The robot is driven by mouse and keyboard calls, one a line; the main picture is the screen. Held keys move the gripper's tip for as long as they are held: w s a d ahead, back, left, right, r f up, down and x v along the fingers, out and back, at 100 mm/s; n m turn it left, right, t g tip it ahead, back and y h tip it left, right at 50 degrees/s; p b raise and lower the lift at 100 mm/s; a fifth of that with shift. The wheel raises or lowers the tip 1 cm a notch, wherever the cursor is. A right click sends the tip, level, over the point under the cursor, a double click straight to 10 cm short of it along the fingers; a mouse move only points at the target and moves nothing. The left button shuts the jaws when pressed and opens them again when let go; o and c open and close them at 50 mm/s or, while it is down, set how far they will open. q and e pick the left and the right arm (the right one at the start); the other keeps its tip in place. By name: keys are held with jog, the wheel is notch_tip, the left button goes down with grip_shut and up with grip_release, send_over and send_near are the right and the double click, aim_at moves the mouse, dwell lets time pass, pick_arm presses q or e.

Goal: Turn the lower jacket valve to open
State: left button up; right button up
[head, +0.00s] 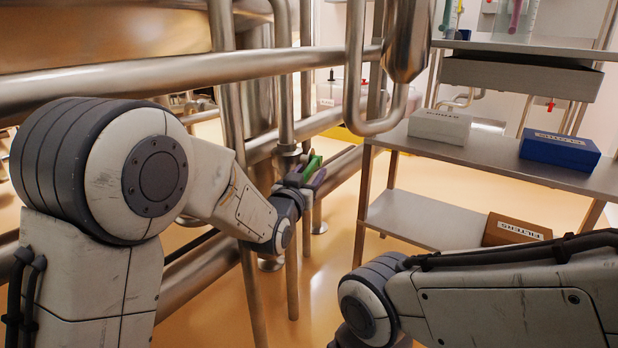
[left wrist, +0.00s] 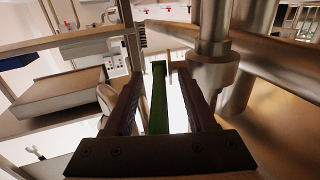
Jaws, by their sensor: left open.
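The valve's green lever handle (head: 313,166) shows at the end of my left arm in the head view, beside a vertical steel pipe (head: 285,100). My left gripper (head: 304,176) is at this handle. In the left wrist view, the green handle (left wrist: 158,98) lies lengthwise between the two dark fingers of my open left gripper (left wrist: 161,72), with a gap showing on either side. The metal valve body and pipe (left wrist: 214,72) stand just right of the fingers. My right forearm crosses the lower right of the head view; its gripper is out of the frame.
Thick horizontal pipes (head: 180,75) and uprights crowd the space around the valve. A steel shelf unit (head: 480,165) stands to the right, with a white box (head: 440,127), a blue box (head: 560,150) and a brown box (head: 515,229). Open orange floor shows between.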

pick_arm(q)
grip_shut()
dwell(1.4)
